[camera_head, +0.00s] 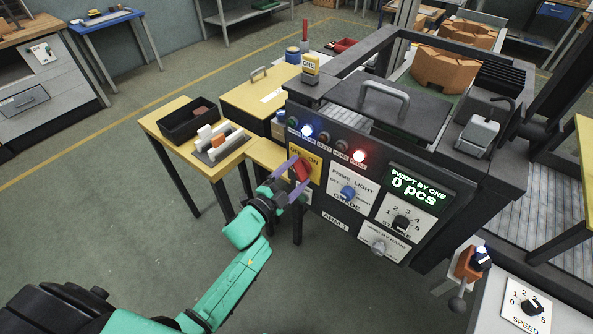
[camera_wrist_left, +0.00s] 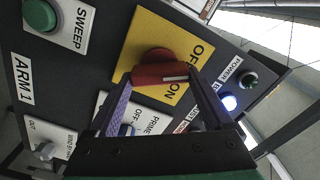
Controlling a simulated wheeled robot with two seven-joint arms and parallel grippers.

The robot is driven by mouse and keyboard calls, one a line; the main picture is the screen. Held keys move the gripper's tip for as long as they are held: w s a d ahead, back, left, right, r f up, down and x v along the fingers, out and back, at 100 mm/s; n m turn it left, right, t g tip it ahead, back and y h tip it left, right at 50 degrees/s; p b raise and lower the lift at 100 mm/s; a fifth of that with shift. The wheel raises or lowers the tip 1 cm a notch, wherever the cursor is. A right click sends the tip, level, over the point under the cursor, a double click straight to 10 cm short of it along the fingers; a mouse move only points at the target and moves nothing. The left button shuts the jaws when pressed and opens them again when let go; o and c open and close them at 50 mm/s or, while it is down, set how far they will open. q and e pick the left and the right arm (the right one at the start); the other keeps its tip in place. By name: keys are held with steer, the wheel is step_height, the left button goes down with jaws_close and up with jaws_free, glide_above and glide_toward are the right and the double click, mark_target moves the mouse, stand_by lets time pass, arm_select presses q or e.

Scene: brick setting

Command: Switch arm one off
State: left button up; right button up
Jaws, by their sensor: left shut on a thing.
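The yellow OFF/ON plate (camera_head: 317,172) is on the dark control panel labelled ARM 1. Its red rotary switch (camera_head: 301,168) also shows in the left wrist view (camera_wrist_left: 158,73), with a white line at one end. There that end points right, toward the lettering side, near the words OFF and ON; the exact setting cannot be told. My left gripper (camera_head: 287,183) reaches up from below left. Its two fingers, in the left wrist view (camera_wrist_left: 158,95), are shut on the red switch from both sides. My right gripper is out of view.
The display (camera_head: 416,190) reads 0 pcs. A yellow table (camera_head: 165,118) stands left.

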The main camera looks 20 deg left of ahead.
arm_select(q)
steer(key=shift+n+p, duration=0.5)
steer(key=shift+n, duration=0.7)
steer(key=o, duration=1.1)
steer(key=shift+o, duration=0.2)
steer(key=b+v, duration=0.2)
steer(key=v, duration=1.2)
steer(key=shift+s, duration=0.3)
steer(key=shift+a, duration=0.1)
